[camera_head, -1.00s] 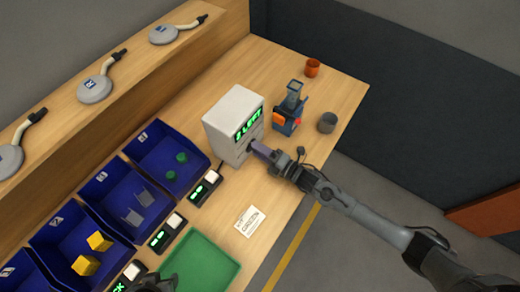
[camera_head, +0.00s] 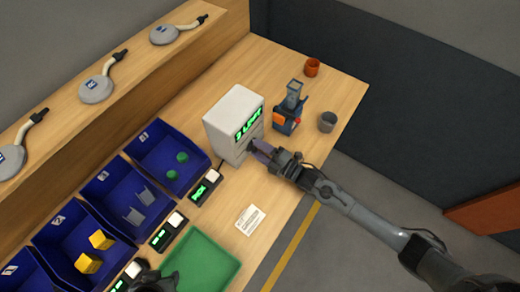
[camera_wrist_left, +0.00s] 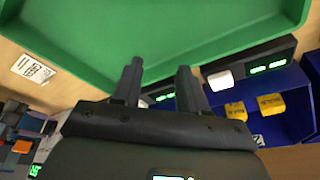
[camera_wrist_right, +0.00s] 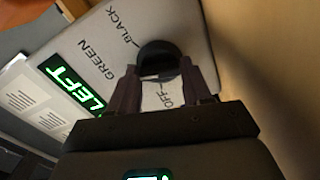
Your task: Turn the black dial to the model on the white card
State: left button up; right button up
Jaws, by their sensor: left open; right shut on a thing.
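The white box (camera_head: 228,118) stands mid-table with a lit green display ending in "LEFT". Its black dial (camera_wrist_right: 158,58) shows in the right wrist view, with the labels BLACK, GREEN and OFF around it. My right gripper (camera_head: 260,149) is shut on the dial, its fingers either side of it. I cannot tell which label the dial points to. The white card (camera_head: 250,220) lies flat on the table in front of the box; its print is too small to read. It also shows in the left wrist view (camera_wrist_left: 33,68). My left gripper (camera_wrist_left: 157,75) is open and empty by the green tray.
The green tray (camera_head: 226,252) lies at the front. Blue bins (camera_head: 199,146) with green, grey and yellow parts line the left, with small displays before them. A blue device (camera_head: 288,120), a grey cup (camera_head: 327,122) and an orange cup (camera_head: 312,67) stand behind my right arm.

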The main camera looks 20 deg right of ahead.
pick_arm(q)
jog(key=shift+a, duration=0.1)
pick_arm(e)
jog(key=o, duration=1.1)
jog(key=shift+c, duration=0.2)
pick_arm(q)
jog(key=shift+f, duration=0.15)
pick_arm(e)
jog(key=v, duration=0.9)
jog(key=shift+v, duration=0.9)
